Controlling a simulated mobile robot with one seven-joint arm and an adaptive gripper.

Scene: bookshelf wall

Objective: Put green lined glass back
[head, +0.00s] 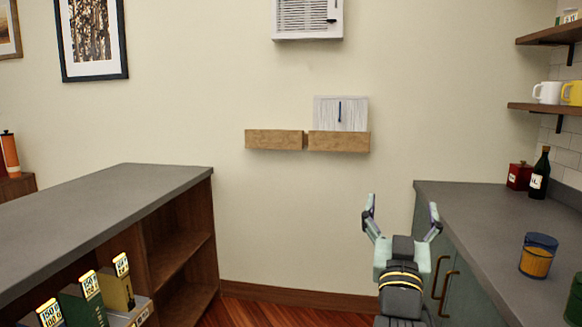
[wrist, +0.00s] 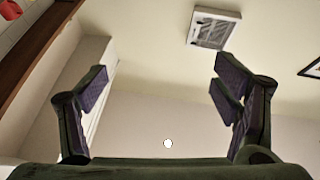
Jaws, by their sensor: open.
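My gripper (head: 402,208) is open and empty, raised in front of the wall, left of the right-hand counter. In the wrist view its two fingers (wrist: 160,82) are spread wide with only wall and ceiling between them. I cannot clearly identify a green lined glass. A glass with a blue upper part and orange-yellow lower part (head: 538,256) stands upright on the right counter (head: 480,225), to the right of my gripper and apart from it. A dark green object (head: 574,302) is cut off at the right edge; I cannot tell what it is.
A dark bottle (head: 540,174) and a red box (head: 519,176) stand at the back of the right counter. White (head: 547,92) and yellow mugs (head: 572,93) sit on a wall shelf. A grey-topped bookshelf (head: 110,195) stands left. Floor between the counters shows free room.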

